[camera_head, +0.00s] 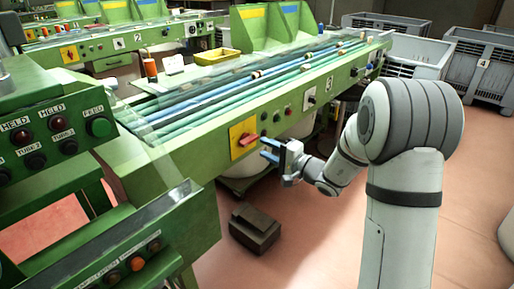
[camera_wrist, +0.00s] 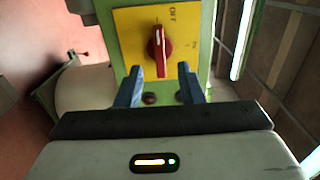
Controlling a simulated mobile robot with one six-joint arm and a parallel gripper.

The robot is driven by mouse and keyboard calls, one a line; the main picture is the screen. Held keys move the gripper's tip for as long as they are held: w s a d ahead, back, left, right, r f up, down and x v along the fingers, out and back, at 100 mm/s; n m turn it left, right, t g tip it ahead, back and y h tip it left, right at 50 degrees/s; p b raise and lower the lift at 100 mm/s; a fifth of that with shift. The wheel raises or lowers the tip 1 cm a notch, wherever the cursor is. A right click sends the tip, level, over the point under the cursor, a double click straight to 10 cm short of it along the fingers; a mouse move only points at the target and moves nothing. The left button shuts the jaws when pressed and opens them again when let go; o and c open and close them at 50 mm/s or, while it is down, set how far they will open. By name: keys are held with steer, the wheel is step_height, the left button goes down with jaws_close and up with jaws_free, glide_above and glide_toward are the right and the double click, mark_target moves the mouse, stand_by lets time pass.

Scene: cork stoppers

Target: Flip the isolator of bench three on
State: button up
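The isolator is a red rotary handle (camera_head: 248,140) on a yellow plate (camera_head: 236,131), on the green front of the near bench (camera_head: 290,97), which bears a number that looks like 3. In the wrist view the red handle (camera_wrist: 158,48) stands upright in the picture, with a white mark at its upper end. My gripper (camera_head: 268,150) is just in front of the handle, also seen in the wrist view (camera_wrist: 161,84). Its blue fingers are apart, empty, and short of the handle.
Small buttons and a black switch (camera_head: 311,98) sit right of the plate. A dark box (camera_head: 254,229) stands on the floor below. Green control panels (camera_head: 50,135) are at left. Another bench (camera_head: 110,42) with a similar red isolator (camera_head: 69,54) is behind. Grey crates (camera_head: 482,66) stand at right.

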mark_target(252, 142)
steer(key=x, duration=0.5)
steer(key=shift+d, duration=0.1)
steer(key=shift+s, duration=0.1)
jaws_close()
steer(key=shift+d, duration=0.2)
steer(key=shift+a, duration=0.15)
